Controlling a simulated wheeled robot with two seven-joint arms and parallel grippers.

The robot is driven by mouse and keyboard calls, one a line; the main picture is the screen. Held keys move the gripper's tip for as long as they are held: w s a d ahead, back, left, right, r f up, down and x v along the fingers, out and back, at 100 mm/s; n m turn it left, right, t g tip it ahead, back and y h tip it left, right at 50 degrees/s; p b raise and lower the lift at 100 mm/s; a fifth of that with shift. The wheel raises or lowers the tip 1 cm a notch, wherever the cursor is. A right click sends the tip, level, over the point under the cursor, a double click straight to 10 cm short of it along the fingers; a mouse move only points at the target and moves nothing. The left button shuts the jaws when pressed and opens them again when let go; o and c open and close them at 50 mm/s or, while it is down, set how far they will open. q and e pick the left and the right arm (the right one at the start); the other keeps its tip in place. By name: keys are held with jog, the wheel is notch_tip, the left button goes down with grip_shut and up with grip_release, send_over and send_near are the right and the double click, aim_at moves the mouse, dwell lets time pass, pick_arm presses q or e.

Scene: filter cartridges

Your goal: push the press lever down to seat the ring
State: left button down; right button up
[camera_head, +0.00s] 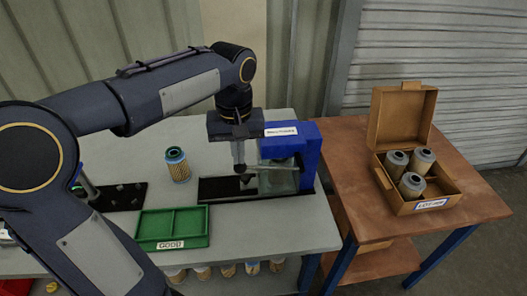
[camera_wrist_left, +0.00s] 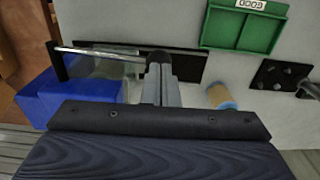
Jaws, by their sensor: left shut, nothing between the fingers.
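The blue press (camera_head: 305,150) stands at the right end of the grey table, on a dark base plate (camera_head: 222,190). In the left wrist view its blue body (camera_wrist_left: 52,100) is at left. Its metal lever (camera_wrist_left: 100,53) runs from a black bracket toward my fingers. My left gripper (camera_head: 239,167) is shut and empty, pointing down over the base plate. In the left wrist view its fingertips (camera_wrist_left: 159,60) are at the lever's free end; I cannot tell whether they touch. A filter cartridge (camera_head: 177,166) with a blue top stands left of the press, apart from it. The ring under the press cannot be made out.
A green tray (camera_head: 173,243) marked GOOD lies at the table's front. A black peg rack (camera_head: 128,194) is left of it. A brown side table (camera_head: 352,150) at right holds an open box (camera_head: 450,190) with three cartridges. Several cartridges sit below the grey table.

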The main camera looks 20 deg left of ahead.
pick_arm(q)
jog(key=shift+r+p, duration=2.6)
jog(key=shift+r, duration=0.55)
jog(key=shift+f, duration=0.1)
jog(key=shift+s, duration=0.4)
jog(key=s+d+f+m+t+h, duration=0.2)
jog(key=s+f, duration=0.1)
jog(key=s, duration=0.5)
jog(key=s+d+f+m+t+h, duration=0.1)
jog(key=s+d+f+m+t, duration=0.1)
jog(key=s, duration=0.5)
jog(key=shift+s+d+f+m+t+h, duration=0.4)
jog(key=shift+f+t, duration=0.4)
jog(key=shift+f, duration=0.15)
